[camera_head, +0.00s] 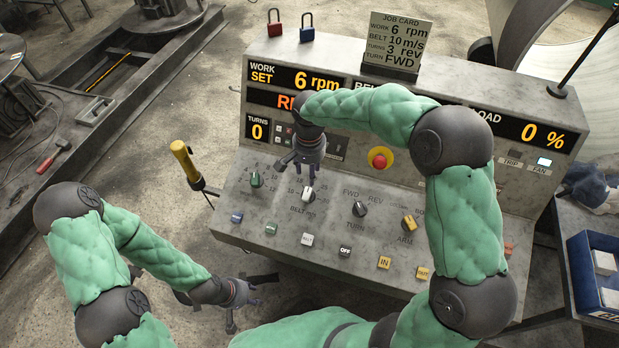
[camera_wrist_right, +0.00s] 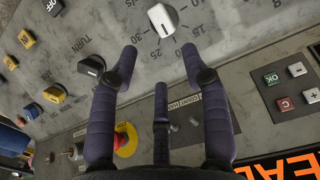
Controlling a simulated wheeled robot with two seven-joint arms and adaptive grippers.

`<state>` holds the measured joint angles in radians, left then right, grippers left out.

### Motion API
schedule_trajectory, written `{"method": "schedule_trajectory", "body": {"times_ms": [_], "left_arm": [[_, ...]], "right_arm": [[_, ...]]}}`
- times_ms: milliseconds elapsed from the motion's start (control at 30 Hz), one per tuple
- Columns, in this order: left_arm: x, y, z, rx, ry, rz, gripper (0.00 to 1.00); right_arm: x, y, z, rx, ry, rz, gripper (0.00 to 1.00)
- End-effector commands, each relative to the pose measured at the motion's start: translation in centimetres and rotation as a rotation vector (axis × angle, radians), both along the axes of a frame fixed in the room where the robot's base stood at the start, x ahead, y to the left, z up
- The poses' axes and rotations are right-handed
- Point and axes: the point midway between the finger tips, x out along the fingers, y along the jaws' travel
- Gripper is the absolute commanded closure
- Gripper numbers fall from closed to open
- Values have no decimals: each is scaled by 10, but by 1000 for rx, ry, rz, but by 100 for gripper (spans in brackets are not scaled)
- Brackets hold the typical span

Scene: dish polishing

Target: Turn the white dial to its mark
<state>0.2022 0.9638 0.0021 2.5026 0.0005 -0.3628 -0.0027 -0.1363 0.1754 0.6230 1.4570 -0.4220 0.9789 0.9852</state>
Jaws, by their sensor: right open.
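The white dial (camera_head: 308,194) is on the sloped console face, on the BELT scale. It also shows at the top of the right wrist view (camera_wrist_right: 163,20), with numbers printed around it. Which number it points to cannot be read surely. The job card (camera_head: 397,42) reads belt 10 m/s. My right gripper (camera_head: 304,176) is open just above the dial in the head view. In the right wrist view its fingers (camera_wrist_right: 160,50) are spread and empty, with the dial beyond the tips. My left gripper (camera_head: 248,306) is low in front of the console, with fingers apart and empty.
Beside the dial are a green knob (camera_head: 256,180), a black FWD/REV knob (camera_head: 360,209) and a yellow knob (camera_head: 409,223). The red emergency button (camera_head: 380,158) sits above them. Several small push buttons line the lower edge. My right arm covers part of the display.

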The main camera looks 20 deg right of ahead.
Motion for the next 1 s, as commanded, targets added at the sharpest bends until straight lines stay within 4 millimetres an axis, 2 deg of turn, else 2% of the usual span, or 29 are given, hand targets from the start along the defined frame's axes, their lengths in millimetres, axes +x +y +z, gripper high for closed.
{"method": "schedule_trajectory", "body": {"times_ms": [167, 600, 800, 1000], "left_arm": [[-1, 0, -3, 0, 2, 0, 60], [-1, 0, -14, 0, 1, 0, 60], [-1, 0, -16, 0, 1, 1, 60], [-1, 0, -17, 0, 1, 0, 60]], "right_arm": [[-1, 0, -16, -1, 3, 0, 53], [-1, 0, -89, 0, 2, 0, 53], [-1, 0, -105, 1, 1, 1, 53], [-1, 0, -108, 1, 1, 1, 53]]}}
